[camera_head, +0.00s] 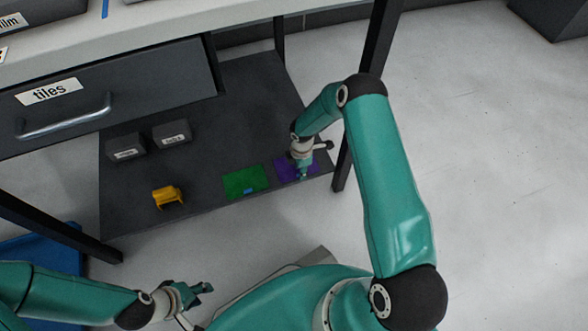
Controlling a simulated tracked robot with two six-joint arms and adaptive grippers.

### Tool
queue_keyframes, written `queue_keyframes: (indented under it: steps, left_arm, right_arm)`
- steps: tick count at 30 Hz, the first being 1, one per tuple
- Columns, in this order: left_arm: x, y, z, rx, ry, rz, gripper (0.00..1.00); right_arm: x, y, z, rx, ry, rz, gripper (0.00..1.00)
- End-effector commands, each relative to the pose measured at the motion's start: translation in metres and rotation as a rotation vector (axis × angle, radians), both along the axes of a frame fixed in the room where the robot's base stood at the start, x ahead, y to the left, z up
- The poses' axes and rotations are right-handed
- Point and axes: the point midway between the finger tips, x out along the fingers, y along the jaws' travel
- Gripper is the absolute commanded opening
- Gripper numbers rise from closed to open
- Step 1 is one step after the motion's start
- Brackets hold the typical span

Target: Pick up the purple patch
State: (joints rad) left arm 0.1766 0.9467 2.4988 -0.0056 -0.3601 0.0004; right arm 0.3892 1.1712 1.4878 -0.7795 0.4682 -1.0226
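The purple patch (284,168) lies flat on the dark lower shelf (225,110), near its front right corner. My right gripper (303,176) is over the patch and hides part of it. I cannot tell whether its fingers touch the patch or are open or shut. My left gripper (204,288) is low in the view, away from the shelf and empty; its fingers are too small to judge clearly.
A green patch (240,181) lies left of the purple one, with a small blue piece (247,190) at its front edge. A yellow object (168,196) and two dark labelled boxes (172,134) stand further left. A table leg (342,165) is close right of my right gripper. The tiles drawer (110,95) overhangs the shelf.

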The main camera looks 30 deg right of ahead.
Motion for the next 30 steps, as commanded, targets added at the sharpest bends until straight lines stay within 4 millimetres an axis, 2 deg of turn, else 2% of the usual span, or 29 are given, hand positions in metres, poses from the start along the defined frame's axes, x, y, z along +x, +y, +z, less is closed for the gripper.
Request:
queue_keyframes:
  steps: [1,3,10,17,30]
  left_arm:
    - [0.0000,0.0000,-0.0055,0.000,0.000,0.000,0.40]
    - [0.0000,0.0000,-0.0068,0.000,0.000,0.000,0.40]
    - [0.0001,0.0000,-0.0056,0.000,0.000,0.000,0.40]
    - [0.0001,0.0000,-0.0056,0.000,0.000,0.000,0.40]
    - [0.0001,0.0000,-0.0048,0.000,0.000,0.000,0.40]
  right_arm:
    - [0.0003,-0.0004,-0.0095,-0.001,-0.001,0.000,0.35]
    - [0.0003,-0.0003,-0.0138,-0.001,-0.001,0.000,0.35]
    - [0.0004,-0.0002,-0.0136,-0.001,-0.002,0.000,0.35]
    - [0.0005,0.0000,-0.0134,-0.001,-0.001,0.000,0.00]
    - [0.0009,0.0003,-0.0114,-0.001,-0.002,0.000,0.00]
